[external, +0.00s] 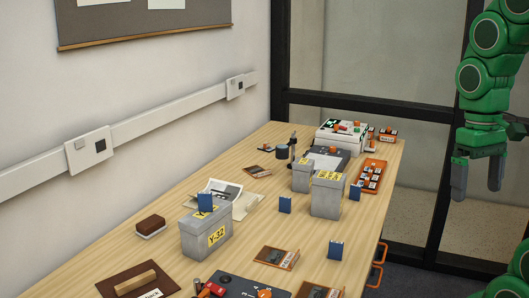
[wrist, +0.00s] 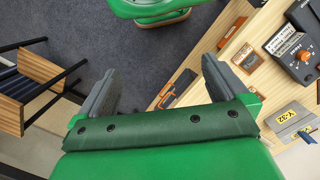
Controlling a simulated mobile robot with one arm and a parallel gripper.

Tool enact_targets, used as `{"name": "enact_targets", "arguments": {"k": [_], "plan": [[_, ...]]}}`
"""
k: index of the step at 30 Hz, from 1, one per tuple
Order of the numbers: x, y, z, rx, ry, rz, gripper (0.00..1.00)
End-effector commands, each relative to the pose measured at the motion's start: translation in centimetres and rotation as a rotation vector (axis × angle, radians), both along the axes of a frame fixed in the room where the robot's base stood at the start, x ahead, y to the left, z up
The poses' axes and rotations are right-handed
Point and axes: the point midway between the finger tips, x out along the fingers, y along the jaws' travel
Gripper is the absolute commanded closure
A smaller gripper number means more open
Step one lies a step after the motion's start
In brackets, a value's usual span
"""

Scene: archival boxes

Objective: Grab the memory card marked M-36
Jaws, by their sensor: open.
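No marking M-36 can be read in either view. Several small blue cards stand on the wooden table: one at the near right (external: 335,249), one in the middle (external: 285,204), one by the right edge (external: 355,192), and one in the top of the grey box marked Y-32 (external: 208,242). Their markings are too small to read. My gripper (external: 477,186) is open and empty, in the air right of the table. In the wrist view its fingers (wrist: 158,80) are apart, with the floor and table edge beyond them.
Two more grey boxes with yellow labels (external: 327,197) stand farther back, beside an orange tray (external: 372,176). A white box (external: 340,138) is at the far end. A brown brush-like block (external: 150,225) and a dark device (external: 245,287) are nearer.

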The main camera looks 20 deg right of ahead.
Motion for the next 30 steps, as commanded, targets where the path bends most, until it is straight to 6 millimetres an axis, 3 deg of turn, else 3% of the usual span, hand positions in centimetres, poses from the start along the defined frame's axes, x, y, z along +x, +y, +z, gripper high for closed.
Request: {"name": "enact_targets", "arguments": {"k": [8,15,24,30], "plan": [[-1.0,-0.3,0.1,0.006,0.004,0.032,0.02],[-1.0,-0.3,0.1,0.006,0.004,0.031,0.32],[-0.8,-0.2,0.0,0.005,0.005,0.027,0.32],[1.6,0.6,-0.8,-0.001,-0.002,-0.027,0.32]]}}
